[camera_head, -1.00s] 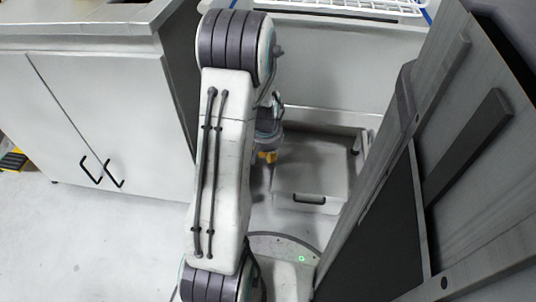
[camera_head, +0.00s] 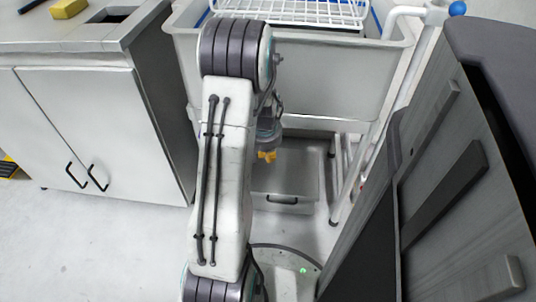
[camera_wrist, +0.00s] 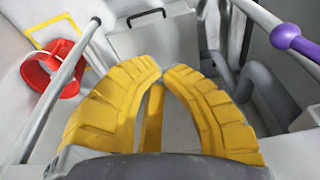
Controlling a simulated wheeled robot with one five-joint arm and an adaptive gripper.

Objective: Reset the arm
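My arm (camera_head: 222,165) is folded upright in the middle of the head view. My gripper (camera_head: 267,156) hangs behind it, low in front of the cart, and only its yellow tips show there. In the wrist view my gripper's yellow fingers (camera_wrist: 162,73) come together at their tips, with nothing held between them.
A grey cart bin (camera_head: 335,75) with a white wire rack (camera_head: 295,10) stands ahead. A white cabinet (camera_head: 95,125) is on the left, with a yellow sponge (camera_head: 68,8) on top. A dark grey panelled unit (camera_head: 470,170) is close on the right.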

